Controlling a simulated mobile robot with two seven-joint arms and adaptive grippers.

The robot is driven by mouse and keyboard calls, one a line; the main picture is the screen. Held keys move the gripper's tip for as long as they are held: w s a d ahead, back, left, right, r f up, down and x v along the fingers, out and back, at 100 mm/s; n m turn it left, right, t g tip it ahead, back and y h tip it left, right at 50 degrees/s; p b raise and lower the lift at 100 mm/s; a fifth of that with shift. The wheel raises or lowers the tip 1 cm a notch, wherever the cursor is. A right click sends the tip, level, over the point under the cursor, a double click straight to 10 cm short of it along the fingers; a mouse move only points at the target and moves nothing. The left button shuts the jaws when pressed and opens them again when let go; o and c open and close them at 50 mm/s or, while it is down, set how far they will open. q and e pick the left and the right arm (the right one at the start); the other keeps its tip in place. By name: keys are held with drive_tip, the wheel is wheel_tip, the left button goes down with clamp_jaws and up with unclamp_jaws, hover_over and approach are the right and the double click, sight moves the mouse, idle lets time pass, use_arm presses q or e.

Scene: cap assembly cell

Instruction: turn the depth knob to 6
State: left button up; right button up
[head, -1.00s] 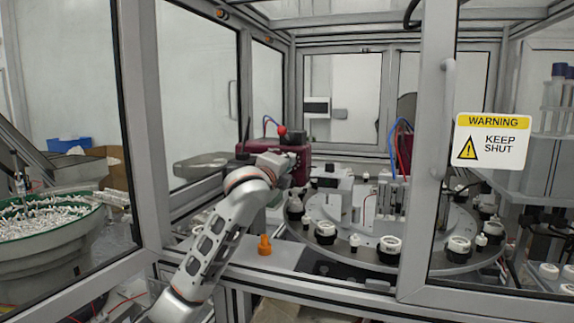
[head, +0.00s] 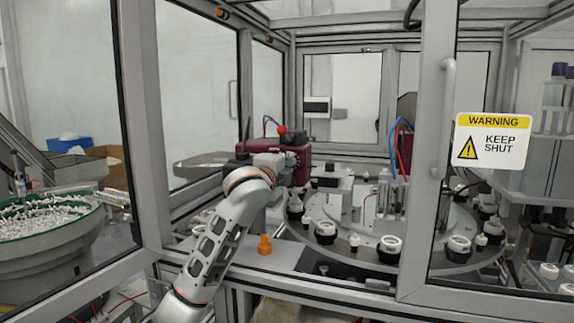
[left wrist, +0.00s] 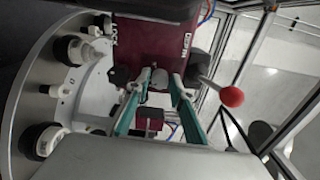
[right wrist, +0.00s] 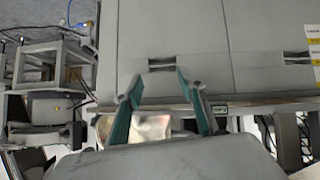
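The maroon unit (head: 289,150) stands at the back left of the cell, with a red ball-tipped lever (head: 282,131). In the left wrist view its face (left wrist: 148,46) reads DEPTH and LOCK, and the red ball (left wrist: 231,96) is to the right. A small grey knob (left wrist: 159,80) lies between the fingertips of my left gripper (left wrist: 161,78). Its fingers are apart on either side; contact is unclear. The knob's setting is not readable. In the head view my left gripper (head: 272,160) is in front of the unit. My right gripper (right wrist: 160,82) is open and empty before a grey panel.
A round dial table (head: 430,262) with several white and black fixtures is right of my left arm. An orange piece (head: 264,245) stands on the front plate. Cell frame posts (head: 430,160) and a warning sign (head: 491,141) are at the right. A parts bowl (head: 50,235) is outside at the left.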

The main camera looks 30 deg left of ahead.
use_arm(q)
drive_tip(key=shift+o, duration=0.6)
drive_tip(key=shift+s, duration=0.1)
drive_tip(key=v, duration=1.1)
drive_tip(key=shift+s+d, duration=0.2)
drive_tip(key=shift+s, duration=0.2)
drive_tip(key=shift+f, duration=0.1)
